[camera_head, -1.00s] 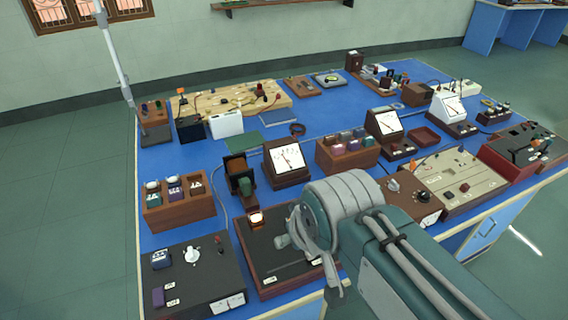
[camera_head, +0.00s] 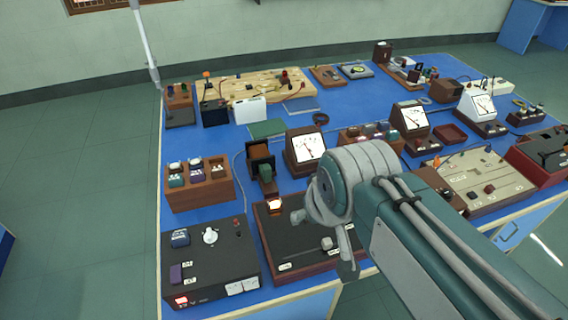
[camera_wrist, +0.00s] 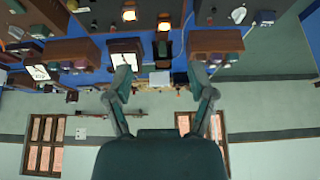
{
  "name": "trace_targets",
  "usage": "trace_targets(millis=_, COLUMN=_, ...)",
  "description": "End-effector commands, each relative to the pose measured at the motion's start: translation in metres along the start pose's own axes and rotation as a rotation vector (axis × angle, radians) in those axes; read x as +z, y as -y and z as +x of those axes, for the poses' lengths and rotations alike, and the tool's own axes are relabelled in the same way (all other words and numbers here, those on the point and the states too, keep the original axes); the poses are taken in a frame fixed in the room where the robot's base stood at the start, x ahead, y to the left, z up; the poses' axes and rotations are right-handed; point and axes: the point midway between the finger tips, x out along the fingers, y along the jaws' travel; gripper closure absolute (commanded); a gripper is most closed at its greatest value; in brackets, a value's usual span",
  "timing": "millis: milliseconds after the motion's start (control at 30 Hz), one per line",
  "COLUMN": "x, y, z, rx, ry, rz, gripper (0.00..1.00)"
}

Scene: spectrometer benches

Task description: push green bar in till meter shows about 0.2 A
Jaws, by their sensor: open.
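The green bar (camera_head: 265,173) stands beside a dark brown coil block (camera_head: 260,157), behind the lit orange lamp (camera_head: 275,205). How deep it sits in the block is not clear. In the wrist view, which is upside down, it shows as a small green block (camera_wrist: 162,47). The meter (camera_head: 305,148) has a white dial and stands right of the block; its needle value is too small to read. It also shows in the wrist view (camera_wrist: 124,50). My gripper (camera_wrist: 160,82) is open and empty, its fingers apart.
A black control box (camera_head: 208,262) with a white knob and red lit switch stands front left. A dark-topped wooden box (camera_head: 300,255) is under my arm. A wooden rack (camera_head: 198,188) stands left of the block.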

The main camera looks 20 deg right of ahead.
Motion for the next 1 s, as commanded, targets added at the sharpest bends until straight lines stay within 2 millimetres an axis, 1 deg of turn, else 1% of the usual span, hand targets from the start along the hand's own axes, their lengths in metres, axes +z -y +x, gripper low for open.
trace_targets(millis=33, x=-0.010, y=0.000, z=0.002, rx=0.000, ry=0.016, rz=0.000, gripper=0.29)
trace_targets(millis=233, x=-0.048, y=0.000, z=0.008, rx=0.000, ry=0.066, rz=0.000, gripper=0.29)
trace_targets(millis=467, x=-0.090, y=0.000, z=0.024, rx=0.000, ry=0.123, rz=0.000, gripper=0.29)
trace_targets(millis=767, x=-0.141, y=0.000, z=0.058, rx=0.000, ry=0.199, rz=0.000, gripper=0.29)
trace_targets(millis=1000, x=-0.177, y=-0.001, z=0.094, rx=0.000, ry=0.259, rz=0.000, gripper=0.29)
